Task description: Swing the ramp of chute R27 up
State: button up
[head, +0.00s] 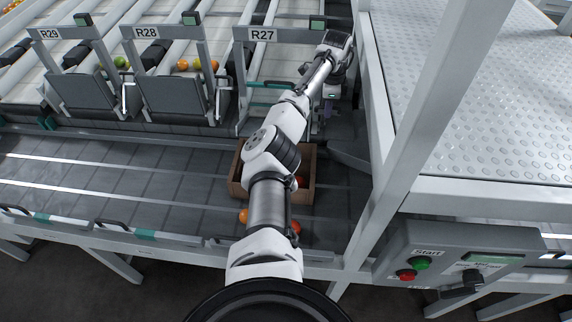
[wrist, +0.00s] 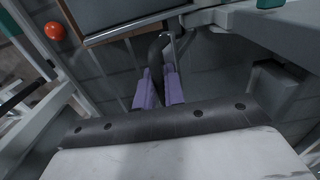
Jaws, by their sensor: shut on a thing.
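Chute R27 (head: 262,35) is the frame at the centre top of the head view, partly behind my arm. No upright grey panel shows in it, unlike its neighbours; its ramp is not clearly seen. My gripper (head: 328,106) is low at the right side of R27, mostly hidden by my arm. In the wrist view, its purple fingers (wrist: 158,88) are shut on a dark curved handle (wrist: 159,48), which stands between them. Whether the handle joins the ramp is hidden.
A wooden crate (head: 309,182) with tomatoes stands on the grey belt under my forearm. Chutes R28 (head: 175,93) and R29 (head: 80,95) have upright panels. A metal post (head: 375,110) and raised platform (head: 480,100) close off the right. Loose tomatoes lie near the crate.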

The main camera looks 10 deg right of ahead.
jog(key=w, duration=0.1)
jog(key=w+b, duration=0.1)
jog(key=shift+w+d+r, duration=0.35)
jog(key=shift+d+r, duration=0.05)
jog(key=shift+d+r+p, duration=0.1)
jog(key=shift+r+p, duration=0.05)
jog(key=shift+p, duration=0.15)
jog(key=o, duration=0.6)
jog(key=shift+o, duration=0.2)
notch_tip(320, 180, up, 9)
jog(key=p, duration=0.7)
